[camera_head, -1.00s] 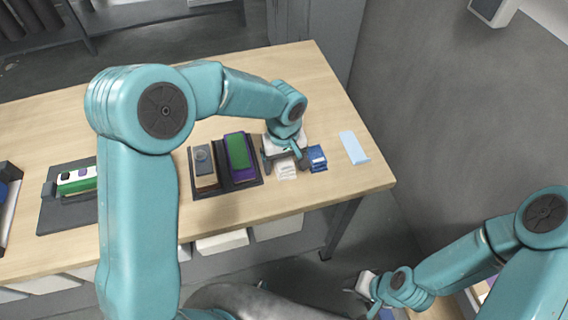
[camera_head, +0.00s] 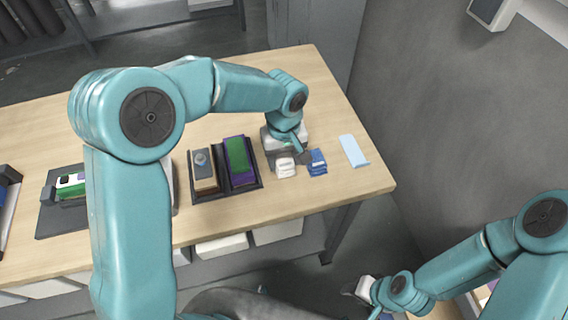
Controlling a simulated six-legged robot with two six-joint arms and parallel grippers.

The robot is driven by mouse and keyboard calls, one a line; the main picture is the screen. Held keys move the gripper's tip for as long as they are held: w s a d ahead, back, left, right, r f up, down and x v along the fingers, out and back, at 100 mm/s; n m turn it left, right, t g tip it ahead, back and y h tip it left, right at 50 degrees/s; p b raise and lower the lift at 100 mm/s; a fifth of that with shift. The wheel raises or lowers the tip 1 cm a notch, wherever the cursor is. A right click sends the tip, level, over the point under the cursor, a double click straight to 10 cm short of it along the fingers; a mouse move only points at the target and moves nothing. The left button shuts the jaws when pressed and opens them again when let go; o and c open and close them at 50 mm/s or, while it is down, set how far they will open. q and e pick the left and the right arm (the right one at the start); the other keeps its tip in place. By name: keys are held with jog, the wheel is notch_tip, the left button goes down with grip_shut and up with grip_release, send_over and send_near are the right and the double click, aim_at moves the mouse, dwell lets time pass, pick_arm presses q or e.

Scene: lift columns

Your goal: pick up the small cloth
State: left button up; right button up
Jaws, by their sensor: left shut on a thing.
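My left gripper (camera_head: 288,156) is over the right part of the table, pointing down. It is shut on a small white folded thing (camera_head: 285,168), which looks like the small cloth. The gripper and wrist cover its far side, and I cannot tell whether it is clear of the table top. A small blue thing with pale stripes (camera_head: 318,162) lies just right of the gripper. My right gripper (camera_head: 361,290) is low at the bottom right, away from the table, and its fingers are too small to read.
The wooden table (camera_head: 330,110) has a light blue flat piece (camera_head: 354,150) near its right edge. A dark tray (camera_head: 240,183) with a green and purple block and a tan block stands left of the gripper. A grey wall (camera_head: 450,110) rises at the right.

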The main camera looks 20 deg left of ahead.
aim_at(284, 159)
pick_arm(q)
notch_tip(284, 159, up, 17)
jog(key=shift+f, duration=0.1)
jog(key=shift+o, duration=0.4)
